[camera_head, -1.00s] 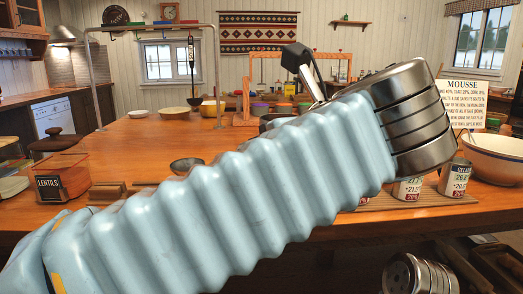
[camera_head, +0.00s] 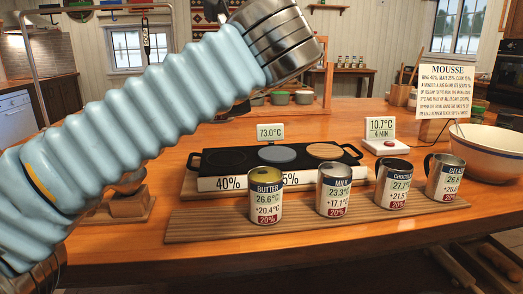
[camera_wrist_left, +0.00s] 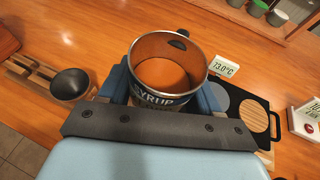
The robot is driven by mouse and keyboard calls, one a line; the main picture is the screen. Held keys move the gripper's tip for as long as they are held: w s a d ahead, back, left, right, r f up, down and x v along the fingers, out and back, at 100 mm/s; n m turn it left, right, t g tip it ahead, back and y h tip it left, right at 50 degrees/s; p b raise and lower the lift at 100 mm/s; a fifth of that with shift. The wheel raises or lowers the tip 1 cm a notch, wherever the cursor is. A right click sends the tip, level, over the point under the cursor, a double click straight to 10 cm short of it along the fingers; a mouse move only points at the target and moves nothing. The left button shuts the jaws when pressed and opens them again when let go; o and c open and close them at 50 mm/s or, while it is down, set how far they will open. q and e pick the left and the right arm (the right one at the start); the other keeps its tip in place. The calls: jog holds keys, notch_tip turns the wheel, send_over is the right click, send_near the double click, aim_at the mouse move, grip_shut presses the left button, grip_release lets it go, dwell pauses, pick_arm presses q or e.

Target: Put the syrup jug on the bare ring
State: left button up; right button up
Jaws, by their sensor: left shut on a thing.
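My left gripper (camera_wrist_left: 163,98) is shut on the syrup jug (camera_wrist_left: 165,98), a steel can with a SYRUP label, dark handle and orange-brown inside. The jug appears roughly upright. In the head view my arm hides both gripper and jug. The black hot plate (camera_head: 352,160) stands mid-table. Its left ring (camera_head: 222,157), above the 40% label, is dark and bare. A blue-grey disc (camera_head: 277,154) covers the middle ring and a tan disc (camera_head: 325,151) the right one. In the wrist view the plate (camera_wrist_left: 262,142) is right of the jug; the bare ring is hidden there. My right gripper is out of view.
Butter (camera_head: 265,197), milk (camera_head: 333,190), chocolate (camera_head: 393,184) and another can (camera_head: 445,178) stand on a wooden board (camera_head: 190,225) before the plate. A 73.0°C display (camera_head: 270,132) stands behind it. A dark cup-shaped thing (camera_wrist_left: 72,84) is left of the jug.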

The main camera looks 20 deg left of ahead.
pick_arm(q)
jog(key=w+a+f, duration=0.2)
jog(key=w+f, duration=0.1)
jog(key=w+a+f+b, duration=0.1)
jog(key=w+f, duration=0.2)
jog(key=w, duration=0.1)
jog(key=w+a+f+b, duration=0.1)
jog(key=w+a+f, duration=0.1)
jog(key=w, duration=0.2)
jog(key=shift+w+a+f, duration=0.1)
jog(key=shift+a+f, duration=0.25)
jog(key=shift+f, duration=0.05)
jog(key=shift+w+a+f+b, duration=0.1)
jog(key=shift+w+f+b, duration=0.1)
jog(key=shift+b, duration=0.1)
jog(key=shift+w+a+f+b, duration=0.15)
jog(key=shift+f+b, duration=0.5)
jog(key=shift+f, duration=1.15)
jog(key=shift+f, duration=0.1)
jog(key=o, duration=1.2)
